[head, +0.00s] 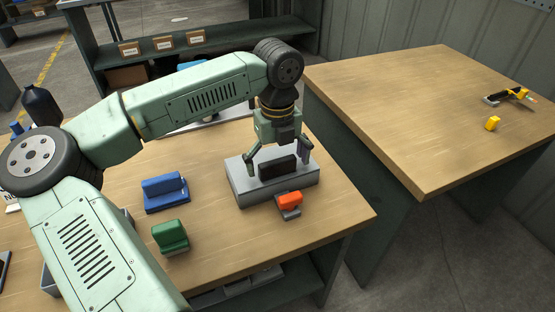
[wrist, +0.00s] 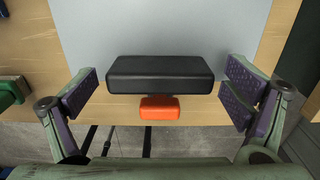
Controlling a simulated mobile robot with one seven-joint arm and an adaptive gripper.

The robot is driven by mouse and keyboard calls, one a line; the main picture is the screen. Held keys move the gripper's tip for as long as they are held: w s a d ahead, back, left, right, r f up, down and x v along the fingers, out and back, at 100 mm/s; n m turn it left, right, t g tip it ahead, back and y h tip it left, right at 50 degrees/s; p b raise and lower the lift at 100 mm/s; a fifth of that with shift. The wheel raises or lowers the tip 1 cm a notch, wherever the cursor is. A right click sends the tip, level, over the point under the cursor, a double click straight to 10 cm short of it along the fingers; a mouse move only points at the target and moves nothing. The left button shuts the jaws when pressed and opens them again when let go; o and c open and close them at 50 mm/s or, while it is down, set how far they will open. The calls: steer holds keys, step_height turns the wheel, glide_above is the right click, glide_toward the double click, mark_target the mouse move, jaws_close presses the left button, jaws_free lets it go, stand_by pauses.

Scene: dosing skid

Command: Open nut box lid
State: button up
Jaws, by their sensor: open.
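The grey box (head: 250,192), which I take for the nut box, stands near the right end of the wooden bench, its flat top level. A black handle block (head: 278,167) sits on that top; in the wrist view the handle (wrist: 160,73) lies across the picture over the pale lid surface (wrist: 160,22). My gripper (head: 277,156) is open above the box, pointing down, with one finger off each end of the handle. In the wrist view the gripper (wrist: 160,92) shows clear gaps on both sides. An orange-topped latch-like part (head: 290,201) is at the box's front side.
A blue block (head: 165,192) and a green block (head: 170,236) stand left of the box. A dark bottle (head: 41,106) is at far left. A second bench (head: 420,110) at right holds a yellow block (head: 492,123) and a tool (head: 510,97); a gap separates the benches.

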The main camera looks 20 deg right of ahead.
steer(key=shift+c, duration=0.2)
steer(key=c, duration=1.6)
